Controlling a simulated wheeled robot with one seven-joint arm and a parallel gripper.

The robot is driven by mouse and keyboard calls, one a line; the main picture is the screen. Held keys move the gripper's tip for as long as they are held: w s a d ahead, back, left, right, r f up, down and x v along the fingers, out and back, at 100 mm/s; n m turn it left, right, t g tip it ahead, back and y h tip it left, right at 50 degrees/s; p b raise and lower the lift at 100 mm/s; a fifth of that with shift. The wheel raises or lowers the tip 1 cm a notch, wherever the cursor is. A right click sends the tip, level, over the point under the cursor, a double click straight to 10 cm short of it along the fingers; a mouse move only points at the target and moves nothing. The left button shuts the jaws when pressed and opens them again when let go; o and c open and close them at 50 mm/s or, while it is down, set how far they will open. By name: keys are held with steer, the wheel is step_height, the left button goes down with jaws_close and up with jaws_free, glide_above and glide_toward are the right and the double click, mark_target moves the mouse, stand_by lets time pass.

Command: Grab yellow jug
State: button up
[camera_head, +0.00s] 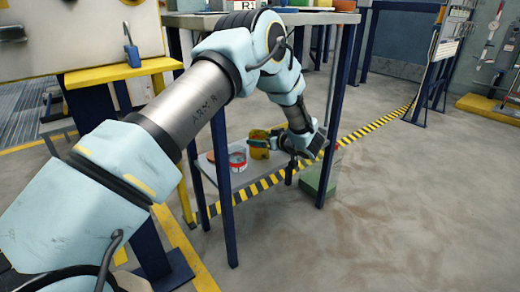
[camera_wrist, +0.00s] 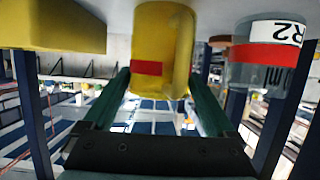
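The yellow jug (camera_head: 260,152) stands on the lower shelf of a blue-legged rack. In the wrist view the yellow jug (camera_wrist: 163,38), with a red band, lies straight ahead at the fingertips. My gripper (camera_head: 264,142) is level with it, with a green finger across its side in the head view. In the wrist view my gripper's (camera_wrist: 160,78) two green fingers are spread wide, one towards each side of the jug. It looks open; whether the fingers touch the jug is hard to tell.
A clear container with a red band (camera_head: 237,158) stands on the shelf left of the jug, and shows close by in the wrist view (camera_wrist: 265,65). A yellow block-like object (camera_wrist: 50,25) is on the other side. Rack legs (camera_head: 223,190) and the upper top (camera_head: 265,19) surround the space.

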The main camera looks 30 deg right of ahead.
steer(key=c, duration=0.8)
